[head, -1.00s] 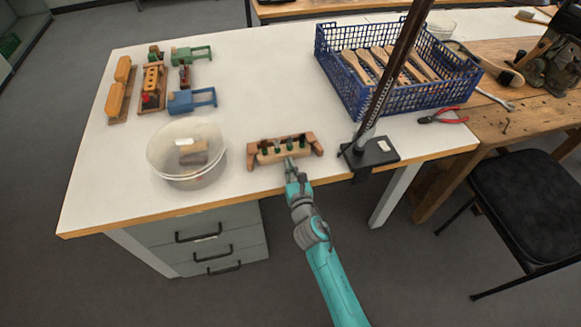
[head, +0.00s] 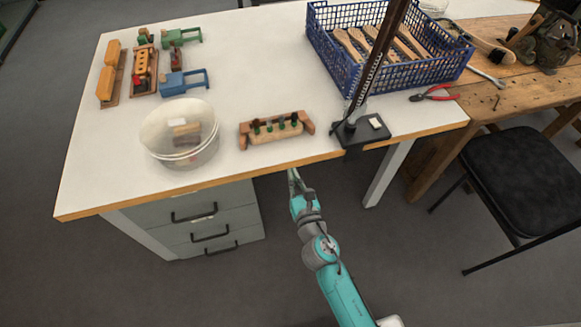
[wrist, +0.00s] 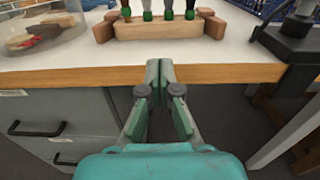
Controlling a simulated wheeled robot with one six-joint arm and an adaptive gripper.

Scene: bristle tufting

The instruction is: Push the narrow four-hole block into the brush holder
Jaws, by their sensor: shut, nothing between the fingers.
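The narrow block (head: 279,134) is light wood with several dark and green tufts standing in its holes. It sits between the end blocks of the brown wooden brush holder (head: 244,136), near the table's front edge. In the wrist view the block (wrist: 165,31) lies along the front of the holder (wrist: 214,27); I cannot tell whether it is fully seated. My gripper (head: 292,174) is shut and empty, in front of the table edge and apart from the block. Its closed fingertips (wrist: 159,68) show just before the edge in the wrist view.
A clear tub (head: 180,135) with wooden pieces stands left of the holder. A black stand base (head: 362,132) with a post is close on the right. A blue crate (head: 390,72) of brushes is behind it. Drawers (head: 207,225) sit under the table.

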